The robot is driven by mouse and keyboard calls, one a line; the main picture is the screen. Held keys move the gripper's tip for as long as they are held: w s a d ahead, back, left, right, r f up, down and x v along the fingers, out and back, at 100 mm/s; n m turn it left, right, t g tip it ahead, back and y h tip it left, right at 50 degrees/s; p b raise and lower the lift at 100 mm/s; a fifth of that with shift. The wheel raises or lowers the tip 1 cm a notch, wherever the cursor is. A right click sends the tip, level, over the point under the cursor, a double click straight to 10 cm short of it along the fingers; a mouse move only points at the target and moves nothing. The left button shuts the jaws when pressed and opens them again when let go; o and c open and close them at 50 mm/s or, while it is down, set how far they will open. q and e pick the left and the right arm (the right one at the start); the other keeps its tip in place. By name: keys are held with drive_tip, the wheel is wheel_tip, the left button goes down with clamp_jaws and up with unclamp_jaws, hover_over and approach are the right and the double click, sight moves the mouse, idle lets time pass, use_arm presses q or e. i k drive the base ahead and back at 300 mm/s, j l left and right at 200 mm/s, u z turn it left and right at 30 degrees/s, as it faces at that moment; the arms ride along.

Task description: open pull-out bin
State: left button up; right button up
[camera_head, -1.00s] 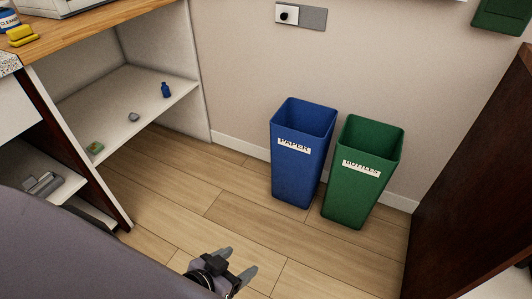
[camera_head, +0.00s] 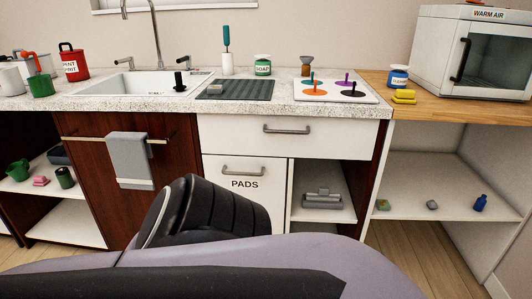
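A white front panel labelled PADS (camera_head: 245,187) with a grey bar handle (camera_head: 243,171) is under the counter in the middle of the head view. It looks closed, flush with the cabinet; this is the only pull-out-like front I see at this level, and I cannot tell for sure that it is the bin. One of my arms crosses the bottom of the view and covers its lower left part. Neither gripper shows.
Above the panel is a closed white drawer (camera_head: 284,133). To its left is a dark wood front with a grey towel (camera_head: 130,160) on a rail. Open shelves (camera_head: 450,180) are at right. The counter holds a sink (camera_head: 135,88) and a warm-air oven (camera_head: 480,50).

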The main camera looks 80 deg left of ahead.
sight(262, 181)
drive_tip(key=u, duration=2.55)
drive_tip(key=l, duration=0.15)
drive_tip(key=k, duration=0.05)
